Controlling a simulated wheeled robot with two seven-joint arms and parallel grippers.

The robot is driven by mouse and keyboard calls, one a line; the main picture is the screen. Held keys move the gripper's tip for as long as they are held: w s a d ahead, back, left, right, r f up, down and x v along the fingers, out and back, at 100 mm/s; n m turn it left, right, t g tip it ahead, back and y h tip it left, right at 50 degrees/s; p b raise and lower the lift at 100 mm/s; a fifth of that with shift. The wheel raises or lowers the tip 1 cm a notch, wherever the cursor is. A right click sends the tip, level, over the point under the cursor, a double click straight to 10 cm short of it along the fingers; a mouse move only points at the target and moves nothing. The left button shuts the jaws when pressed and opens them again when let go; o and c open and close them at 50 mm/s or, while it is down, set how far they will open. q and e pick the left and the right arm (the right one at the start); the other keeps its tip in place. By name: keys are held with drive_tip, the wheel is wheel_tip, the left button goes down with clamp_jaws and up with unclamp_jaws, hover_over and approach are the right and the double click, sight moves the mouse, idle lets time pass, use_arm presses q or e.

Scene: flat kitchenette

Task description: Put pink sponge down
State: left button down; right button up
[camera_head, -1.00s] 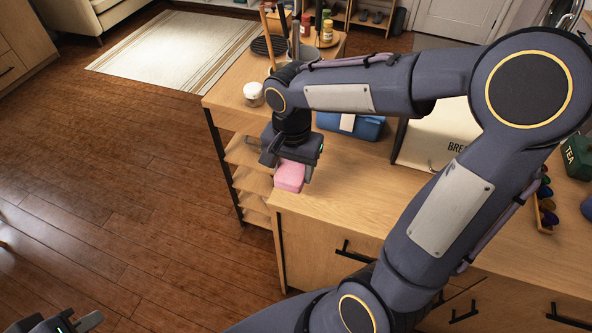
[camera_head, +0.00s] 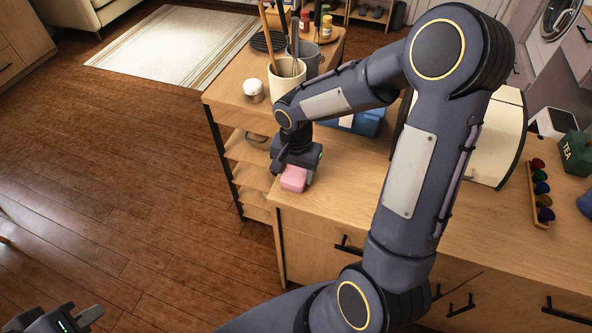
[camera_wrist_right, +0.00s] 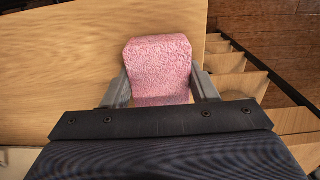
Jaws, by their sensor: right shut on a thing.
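The pink sponge (camera_head: 293,179) is a small block at the left front corner of the wooden counter (camera_head: 345,192). My right gripper (camera_head: 297,168) points down and is shut on it. In the right wrist view the sponge (camera_wrist_right: 160,70) sits between both fingers, with its textured pink face showing and wooden countertop behind it. It is at or just above the counter; I cannot tell whether it touches. My left gripper (camera_head: 78,322) is at the bottom left corner, partly cut off, away from the counter, and its opening does not show clearly.
An open shelf unit (camera_head: 250,180) drops away just left of the sponge. A blue box (camera_head: 365,122) stands behind my right gripper. The counter in front of the blue box has bare room.

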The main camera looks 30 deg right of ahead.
sight(296, 172)
drive_tip(key=shift+f, duration=0.25)
drive_tip(key=o, duration=0.9)
drive_tip(key=shift+r, duration=0.1)
drive_tip(key=shift+o, duration=0.2)
drive_tip(key=shift+r, duration=0.15)
wheel_tip(296, 172, up, 12)
drive_tip(key=s+a+n+t+y, duration=0.2)
drive_tip(key=s+n, duration=0.2)
drive_tip(key=s, duration=0.4)
drive_tip(key=s+a+r+n+t+y, duration=0.1)
drive_tip(key=s+a+n+t, duration=0.1)
drive_tip(key=s, duration=0.6)
drive_tip(key=shift+s+r+n+t+y, duration=0.35)
drive_tip(key=shift+n+t, duration=0.45)
drive_tip(key=shift+n, duration=0.4)
